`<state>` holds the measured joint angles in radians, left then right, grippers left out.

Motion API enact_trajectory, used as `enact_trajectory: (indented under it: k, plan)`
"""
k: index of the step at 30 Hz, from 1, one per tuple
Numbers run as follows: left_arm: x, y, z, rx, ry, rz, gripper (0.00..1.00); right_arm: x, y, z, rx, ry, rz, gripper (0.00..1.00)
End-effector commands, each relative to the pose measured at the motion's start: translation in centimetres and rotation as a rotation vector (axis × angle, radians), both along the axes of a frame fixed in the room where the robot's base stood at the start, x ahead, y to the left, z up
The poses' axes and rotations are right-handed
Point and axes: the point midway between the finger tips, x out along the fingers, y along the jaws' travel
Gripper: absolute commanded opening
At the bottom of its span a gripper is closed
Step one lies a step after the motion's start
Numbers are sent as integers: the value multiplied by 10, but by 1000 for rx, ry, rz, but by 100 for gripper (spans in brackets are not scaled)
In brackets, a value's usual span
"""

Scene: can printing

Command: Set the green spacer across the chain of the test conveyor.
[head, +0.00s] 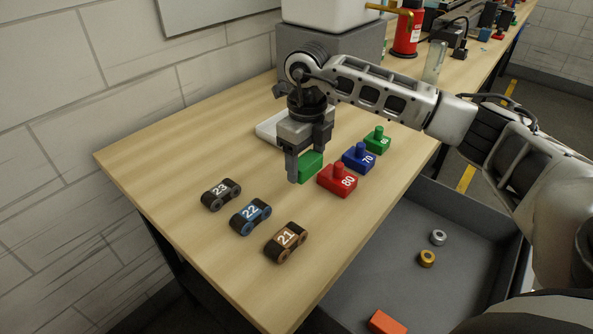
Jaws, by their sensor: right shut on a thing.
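My right gripper (307,166) is above the wooden table, fingers pointing down, shut on a green block (311,168) without a visible number. A second green block (377,139) with a peg and a number stands at the back of a row. I cannot tell from the number which is named the spacer. Three small belt-like pieces lie on the table at front left: one marked 23 (221,194), a blue one marked 22 (251,216) and a brown one marked 21 (286,242). No larger test conveyor can be made out for certain. My left gripper is out of view.
A red block marked 80 (337,180) and a blue block marked 70 (358,158) stand right of the gripper. A white object (268,129) is partly hidden behind it. A grey bin (400,280) with rings and an orange block is below the table's right edge.

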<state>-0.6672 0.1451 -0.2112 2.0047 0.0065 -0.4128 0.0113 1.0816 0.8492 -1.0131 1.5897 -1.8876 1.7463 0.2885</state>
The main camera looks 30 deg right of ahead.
Motion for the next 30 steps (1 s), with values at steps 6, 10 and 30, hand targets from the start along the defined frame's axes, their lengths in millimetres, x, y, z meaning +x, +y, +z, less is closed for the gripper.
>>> enact_trajectory:
  k: [6, 10, 30]
  plan:
    - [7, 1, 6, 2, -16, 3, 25, 12, 8, -17, 0, 0, 1, 40]
    - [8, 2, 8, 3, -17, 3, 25, 17, 11, -26, 0, 2, 0, 40]
    - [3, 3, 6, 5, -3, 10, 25, 16, 10, -57, 0, 0, 1, 85]
